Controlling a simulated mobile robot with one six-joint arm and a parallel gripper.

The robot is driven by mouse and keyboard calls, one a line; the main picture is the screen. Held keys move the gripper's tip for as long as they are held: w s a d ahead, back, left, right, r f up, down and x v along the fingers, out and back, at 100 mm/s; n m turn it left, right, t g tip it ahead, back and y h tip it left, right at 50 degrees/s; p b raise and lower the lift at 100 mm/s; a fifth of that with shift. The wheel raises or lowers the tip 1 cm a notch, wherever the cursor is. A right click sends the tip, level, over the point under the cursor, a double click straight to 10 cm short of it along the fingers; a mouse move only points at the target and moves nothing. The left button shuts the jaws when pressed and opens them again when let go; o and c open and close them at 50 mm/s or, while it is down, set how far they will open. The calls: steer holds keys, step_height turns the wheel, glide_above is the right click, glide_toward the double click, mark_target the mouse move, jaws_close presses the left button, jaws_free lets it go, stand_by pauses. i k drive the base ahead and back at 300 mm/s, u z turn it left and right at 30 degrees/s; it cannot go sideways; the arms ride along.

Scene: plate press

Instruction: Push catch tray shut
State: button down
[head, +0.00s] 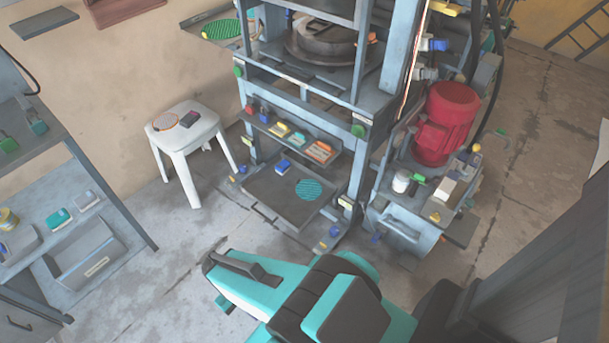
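The catch tray (284,203) is a flat grey tray low in the press frame (359,150), just above the floor. It sticks out of the frame toward me, with a thin bar handle along its front left edge. A green ribbed disc (310,188) and a small blue block (283,167) lie on it. My gripper (222,268) is at the end of my teal and black arm, in front of the tray and lower left of it in the picture, apart from it. Its fingers are not clear, so I cannot tell their opening.
A white stool (186,134) stands left of the press. A shelf above the tray holds several small coloured items. A red motor (446,122) stands right of the press. A grey workbench (85,190) is at the left. Bare floor (185,235) lies between bench and press.

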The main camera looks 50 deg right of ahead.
mark_target(276, 193)
steer(key=z, duration=0.1)
steer(key=i, duration=1)
steer(key=u, duration=0.05)
